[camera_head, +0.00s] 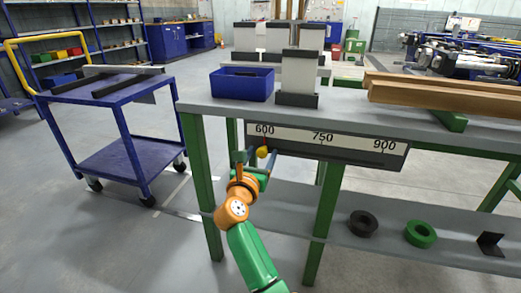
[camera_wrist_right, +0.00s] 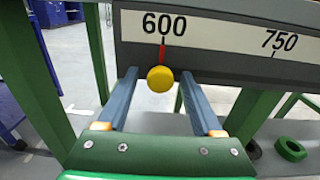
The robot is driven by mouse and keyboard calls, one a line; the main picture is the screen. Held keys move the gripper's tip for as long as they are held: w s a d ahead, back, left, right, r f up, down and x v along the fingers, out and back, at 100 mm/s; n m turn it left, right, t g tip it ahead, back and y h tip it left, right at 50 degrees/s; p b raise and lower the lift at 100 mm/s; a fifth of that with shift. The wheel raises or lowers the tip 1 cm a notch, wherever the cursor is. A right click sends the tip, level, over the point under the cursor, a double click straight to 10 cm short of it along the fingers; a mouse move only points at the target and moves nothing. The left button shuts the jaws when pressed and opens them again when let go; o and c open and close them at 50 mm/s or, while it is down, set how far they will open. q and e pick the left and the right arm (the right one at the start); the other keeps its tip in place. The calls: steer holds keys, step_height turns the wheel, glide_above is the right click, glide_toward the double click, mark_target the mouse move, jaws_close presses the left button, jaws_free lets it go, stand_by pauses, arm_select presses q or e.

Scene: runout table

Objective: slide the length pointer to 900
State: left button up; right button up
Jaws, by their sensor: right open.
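The length scale (camera_head: 350,145) runs along the front of the table and reads 600, 750 and 900 from left to right. The pointer is a red needle with a yellow knob (camera_head: 262,152) and stands at 600. In the right wrist view the yellow knob (camera_wrist_right: 160,79) hangs just below the red needle (camera_wrist_right: 163,52). My right gripper (camera_head: 254,160) is open at the knob. In the wrist view its two blue fingers (camera_wrist_right: 160,88) lie left and right of the knob, with gaps on both sides. My left gripper is not in view.
A blue bin (camera_head: 241,84) and a grey upright plate (camera_head: 299,75) stand on the table top. Timber beams (camera_head: 440,95) lie at the right. A black ring (camera_head: 362,223) and a green ring (camera_head: 420,233) lie on the lower shelf. The space before the scale right of my gripper looks clear.

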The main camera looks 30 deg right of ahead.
steer(key=shift+s+a+r, duration=0.15)
steer(key=shift+r, duration=0.05)
steer(key=shift+s+r, duration=0.1)
steer(key=c, duration=0.4)
jaws_close()
stand_by(0.7)
